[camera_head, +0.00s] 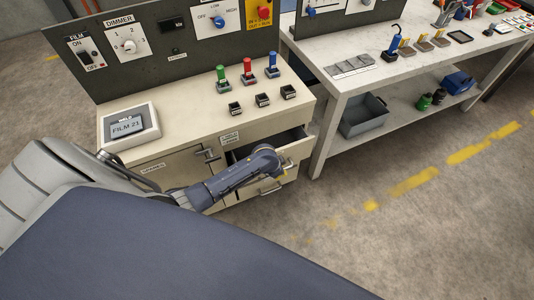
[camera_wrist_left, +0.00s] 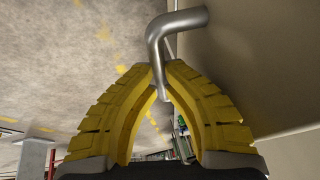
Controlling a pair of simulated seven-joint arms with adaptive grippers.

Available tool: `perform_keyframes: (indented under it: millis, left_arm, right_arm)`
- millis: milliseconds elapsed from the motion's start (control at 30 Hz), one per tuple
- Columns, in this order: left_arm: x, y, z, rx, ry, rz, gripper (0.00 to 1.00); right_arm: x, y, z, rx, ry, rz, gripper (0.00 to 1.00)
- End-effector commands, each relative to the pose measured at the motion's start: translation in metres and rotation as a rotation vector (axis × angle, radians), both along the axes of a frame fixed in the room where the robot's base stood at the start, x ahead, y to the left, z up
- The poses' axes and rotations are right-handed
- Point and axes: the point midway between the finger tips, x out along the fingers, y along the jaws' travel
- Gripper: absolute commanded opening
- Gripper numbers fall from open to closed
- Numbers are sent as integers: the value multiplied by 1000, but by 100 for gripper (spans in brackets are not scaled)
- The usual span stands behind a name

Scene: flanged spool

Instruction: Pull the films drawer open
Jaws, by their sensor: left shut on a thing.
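The upper drawer (camera_head: 297,149) of the cream cabinet stands partly open, with a dark gap showing behind its front. The label beside it is too small to read surely. My left gripper (camera_head: 281,169) is at the front of this drawer in the head view, largely hidden by my wrist. In the left wrist view my left gripper (camera_wrist_left: 164,90) has its yellow fingers closed around a bent metal bar handle (camera_wrist_left: 158,50). The handle is fixed to a pale panel (camera_wrist_left: 245,60). My right gripper is in neither view.
A lower drawer handle (camera_head: 270,188) sits below. A door handle (camera_head: 208,155) is to the left. Coloured plugs (camera_head: 247,70) and a film box (camera_head: 130,126) stand on the cabinet top. A workbench (camera_head: 375,80) stands to the right. The floor before the drawers is clear.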

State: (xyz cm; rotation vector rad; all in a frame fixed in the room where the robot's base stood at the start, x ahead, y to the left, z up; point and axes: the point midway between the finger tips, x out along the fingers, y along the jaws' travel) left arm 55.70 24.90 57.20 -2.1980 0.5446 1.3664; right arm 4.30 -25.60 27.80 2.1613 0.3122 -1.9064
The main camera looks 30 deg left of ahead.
Motion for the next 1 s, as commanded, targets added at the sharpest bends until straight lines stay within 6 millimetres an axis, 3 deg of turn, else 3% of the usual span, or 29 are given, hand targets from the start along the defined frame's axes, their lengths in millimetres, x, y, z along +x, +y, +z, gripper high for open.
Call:
perform_keyframes:
  millis: [100, 500, 700, 1000]
  left_arm:
    - [-23, -35, -3, -7, 6, -7, 0]
    - [-81, -114, -3, -5, 7, -5, 0]
    - [-98, -138, -3, -4, 8, -5, 0]
    - [-110, -154, -3, -1, 7, -5, 0]
  right_arm:
    - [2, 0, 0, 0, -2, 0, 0]
    - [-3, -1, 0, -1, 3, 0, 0]
    - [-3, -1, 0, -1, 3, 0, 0]
    - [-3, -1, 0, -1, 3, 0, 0]
